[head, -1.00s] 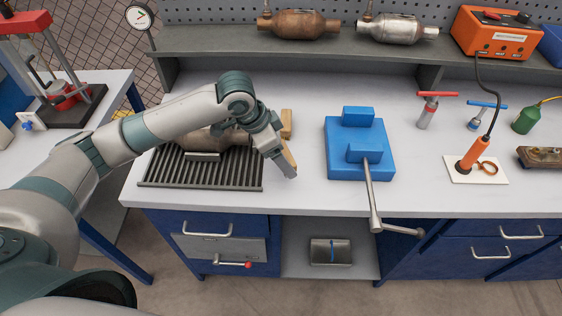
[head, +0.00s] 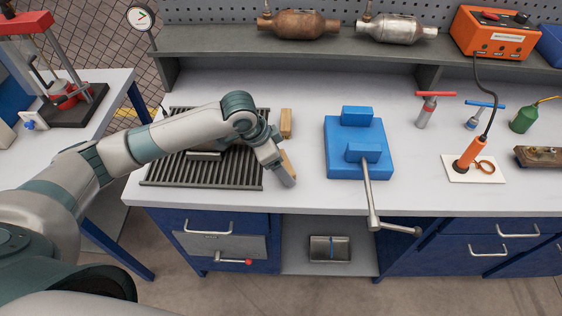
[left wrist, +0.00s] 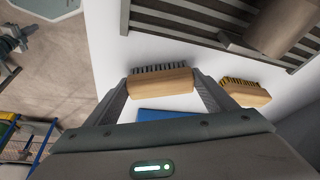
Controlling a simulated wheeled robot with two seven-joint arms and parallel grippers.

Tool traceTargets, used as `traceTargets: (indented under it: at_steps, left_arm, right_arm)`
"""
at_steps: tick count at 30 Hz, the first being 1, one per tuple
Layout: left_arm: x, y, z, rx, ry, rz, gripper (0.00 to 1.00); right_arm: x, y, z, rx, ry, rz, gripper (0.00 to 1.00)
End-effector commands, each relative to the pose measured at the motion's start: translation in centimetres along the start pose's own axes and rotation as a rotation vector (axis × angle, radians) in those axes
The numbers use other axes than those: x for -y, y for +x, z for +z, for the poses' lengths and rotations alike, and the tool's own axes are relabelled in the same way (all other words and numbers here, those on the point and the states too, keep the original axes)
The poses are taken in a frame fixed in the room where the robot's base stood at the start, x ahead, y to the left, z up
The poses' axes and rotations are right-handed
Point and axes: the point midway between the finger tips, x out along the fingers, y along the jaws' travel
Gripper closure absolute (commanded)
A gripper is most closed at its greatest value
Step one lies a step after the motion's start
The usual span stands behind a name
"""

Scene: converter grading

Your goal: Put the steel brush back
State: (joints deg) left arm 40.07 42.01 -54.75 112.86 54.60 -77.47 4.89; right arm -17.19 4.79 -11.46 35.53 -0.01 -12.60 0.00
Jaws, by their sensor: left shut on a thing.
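My left gripper (head: 286,176) is at the front of the bench, just right of the slatted grate (head: 160,172). In the left wrist view it (left wrist: 160,85) is shut on the steel brush (left wrist: 162,82), which has a wooden back and grey bristles. In the head view the wooden back (head: 290,160) shows partly behind the gripper. I cannot tell whether the brush touches the bench. A second wooden brush (head: 286,122) lies farther back; its yellow bristles show in the left wrist view (left wrist: 246,92). My right gripper is not in view.
A brown rounded body (left wrist: 280,25) rests on the grate, mostly hidden by my arm in the head view. A blue vise (head: 345,165) with a long handle stands to the right. Bare bench lies between it and the brushes.

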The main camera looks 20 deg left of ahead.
Motion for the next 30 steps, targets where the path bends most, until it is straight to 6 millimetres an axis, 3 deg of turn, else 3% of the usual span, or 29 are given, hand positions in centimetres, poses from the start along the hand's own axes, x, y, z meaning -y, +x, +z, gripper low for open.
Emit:
traceTargets:
  at_steps: [1,3,17,23,30]
  left_arm:
    - [0.0,0.0,0.0,0.000,0.000,0.000,0.15]
    - [0.0,0.0,0.0,0.000,0.000,0.000,0.04]
    - [0.0,-0.6,-0.1,-0.001,0.000,0.000,0.04]
    - [0.1,-2.8,-0.1,-0.002,0.000,-0.002,0.04]
    - [0.1,-7.0,-0.1,-0.003,0.001,-0.003,0.04]
  right_arm:
    - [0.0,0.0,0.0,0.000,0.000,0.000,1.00]
    - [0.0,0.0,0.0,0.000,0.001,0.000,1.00]
    - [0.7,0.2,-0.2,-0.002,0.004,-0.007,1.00]
    - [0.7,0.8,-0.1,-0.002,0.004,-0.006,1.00]
    - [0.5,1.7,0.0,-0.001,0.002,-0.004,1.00]
